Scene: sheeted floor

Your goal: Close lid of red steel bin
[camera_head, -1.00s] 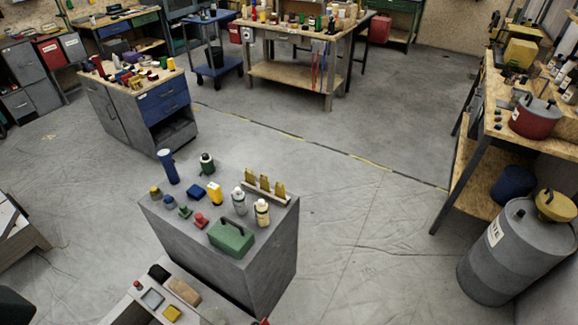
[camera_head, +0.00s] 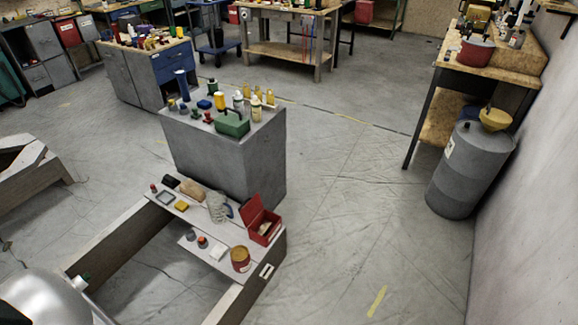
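A small red steel bin (camera_head: 262,233) sits at the right end of a low grey bench (camera_head: 217,232). Its red lid (camera_head: 251,210) stands up, tilted back on the left side, so the bin is open. Something pale lies inside it. Neither of my grippers shows in this view.
Around the bin on the bench are a brown-red can (camera_head: 240,259), a wire coil (camera_head: 217,207), a wooden-backed brush (camera_head: 193,190) and small items. A grey cabinet (camera_head: 262,160) with bottles and a green box (camera_head: 232,124) stands behind. Floor to the right is clear up to a grey drum (camera_head: 468,170).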

